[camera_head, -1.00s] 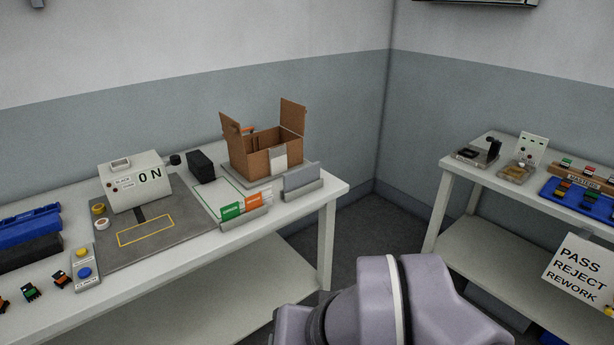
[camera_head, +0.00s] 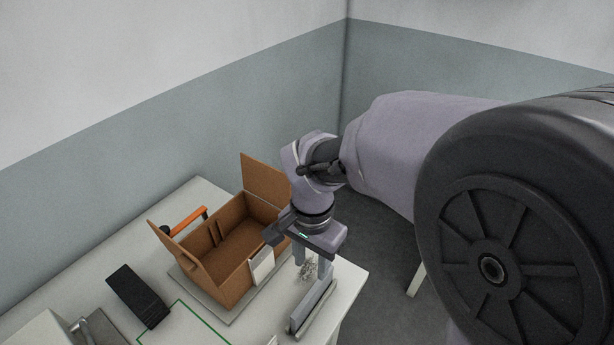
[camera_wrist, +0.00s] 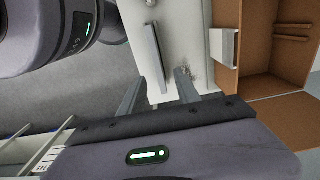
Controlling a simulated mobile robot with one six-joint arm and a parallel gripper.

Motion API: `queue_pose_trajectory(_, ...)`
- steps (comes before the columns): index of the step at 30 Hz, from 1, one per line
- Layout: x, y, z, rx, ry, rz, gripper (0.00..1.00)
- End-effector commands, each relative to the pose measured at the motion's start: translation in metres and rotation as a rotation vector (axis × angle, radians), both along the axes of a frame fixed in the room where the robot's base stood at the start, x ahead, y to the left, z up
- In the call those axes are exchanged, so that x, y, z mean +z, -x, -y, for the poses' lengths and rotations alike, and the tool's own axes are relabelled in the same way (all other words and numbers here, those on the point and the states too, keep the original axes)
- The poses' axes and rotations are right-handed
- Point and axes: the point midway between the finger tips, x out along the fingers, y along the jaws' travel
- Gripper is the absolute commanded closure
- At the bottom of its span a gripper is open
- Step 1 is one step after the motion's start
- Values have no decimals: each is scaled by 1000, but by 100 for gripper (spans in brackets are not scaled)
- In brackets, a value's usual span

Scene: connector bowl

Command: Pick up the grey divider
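The grey divider (camera_head: 314,304) is a thin flat plate standing on edge in a low holder near the table's right edge. In the wrist view the divider (camera_wrist: 157,57) shows as a narrow strip running away from between my fingers. My gripper (camera_head: 311,267) points down above the table, near the divider's far end. Its two fingers are spread apart with nothing held; the wrist view also shows the open gripper (camera_wrist: 158,87). The fingers appear above the divider, and I see no contact.
An open cardboard box (camera_head: 228,259) stands just left of my gripper, its flaps raised, with a white card (camera_head: 262,266) on its near side. An orange-handled tool (camera_head: 187,221) is behind it. A black block (camera_head: 138,296) lies left.

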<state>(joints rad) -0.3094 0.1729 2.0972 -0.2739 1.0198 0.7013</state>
Motion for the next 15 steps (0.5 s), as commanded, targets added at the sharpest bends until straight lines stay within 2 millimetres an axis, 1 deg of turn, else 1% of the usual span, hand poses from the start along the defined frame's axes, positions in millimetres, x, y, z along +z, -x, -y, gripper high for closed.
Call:
queue_pose_trajectory(1, -24, 1, 0, 0, 1, -4, 61)
queue_pose_trajectory(3, -46, 1, 1, 1, 1, -4, 61)
queue_pose_trajectory(6, -70, 1, 0, 0, 0, -2, 61)
queue_pose_trajectory(9, -84, 1, 1, 1, 0, -1, 61)
queue_pose_trajectory(13, -93, 1, 1, 1, -1, 1, 61)
queue_pose_trajectory(15, -104, 1, 2, 0, -1, 0, 61)
